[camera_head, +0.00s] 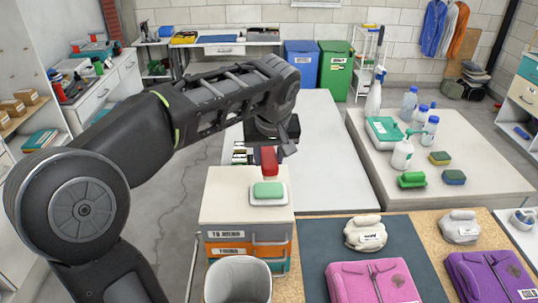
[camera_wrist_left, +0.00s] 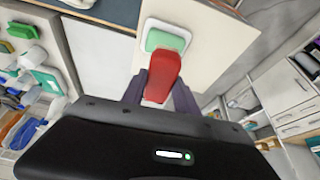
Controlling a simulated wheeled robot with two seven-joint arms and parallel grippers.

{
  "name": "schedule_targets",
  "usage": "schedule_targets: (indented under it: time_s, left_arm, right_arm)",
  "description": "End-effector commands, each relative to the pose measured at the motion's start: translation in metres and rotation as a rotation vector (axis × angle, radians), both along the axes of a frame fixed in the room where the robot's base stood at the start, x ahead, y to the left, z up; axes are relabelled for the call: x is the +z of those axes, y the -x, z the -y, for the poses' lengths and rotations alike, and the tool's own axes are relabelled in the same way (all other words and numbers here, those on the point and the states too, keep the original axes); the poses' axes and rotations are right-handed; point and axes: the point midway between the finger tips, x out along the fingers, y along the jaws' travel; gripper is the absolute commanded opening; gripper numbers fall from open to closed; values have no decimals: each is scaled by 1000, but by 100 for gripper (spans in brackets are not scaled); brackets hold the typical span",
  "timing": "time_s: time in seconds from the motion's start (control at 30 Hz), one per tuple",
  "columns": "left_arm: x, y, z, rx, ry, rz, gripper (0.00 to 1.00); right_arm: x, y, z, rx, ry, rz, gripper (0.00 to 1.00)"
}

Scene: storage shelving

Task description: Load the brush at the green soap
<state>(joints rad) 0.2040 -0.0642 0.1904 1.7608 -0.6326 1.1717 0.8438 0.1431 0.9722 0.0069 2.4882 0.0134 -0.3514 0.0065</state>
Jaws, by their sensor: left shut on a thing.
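The green soap (camera_head: 268,189) lies on a white soap dish (camera_head: 270,202) on top of a drawer box (camera_head: 225,205). It also shows in the left wrist view (camera_wrist_left: 165,40). My left gripper (camera_head: 272,150) is shut on a red brush (camera_head: 269,161), which also shows between the fingers in the left wrist view (camera_wrist_left: 160,78). The brush is just beyond the soap in the head view, and its end overlaps the soap's edge in the wrist view. I cannot tell whether they touch. The brush's bristles are not visible. My right gripper is not in view.
A grey bin (camera_head: 238,278) stands in front of the drawer box. Pink (camera_head: 372,283) and purple (camera_head: 490,277) cases lie at the front right. A table at right holds bottles, a green brush (camera_head: 411,180) and sponges (camera_head: 440,158). The long white table (camera_head: 320,150) behind looks largely clear.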

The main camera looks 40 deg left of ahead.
Motion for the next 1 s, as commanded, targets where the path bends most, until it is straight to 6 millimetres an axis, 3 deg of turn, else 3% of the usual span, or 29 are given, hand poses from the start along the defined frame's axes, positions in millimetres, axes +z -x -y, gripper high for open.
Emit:
schedule_targets:
  time_s: [0.5,1.0]
  left_arm:
    - [-50,0,0,0,0,0,3]
    - [-55,0,0,0,0,0,3]
  right_arm:
    - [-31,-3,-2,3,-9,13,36]
    - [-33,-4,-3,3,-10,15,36]
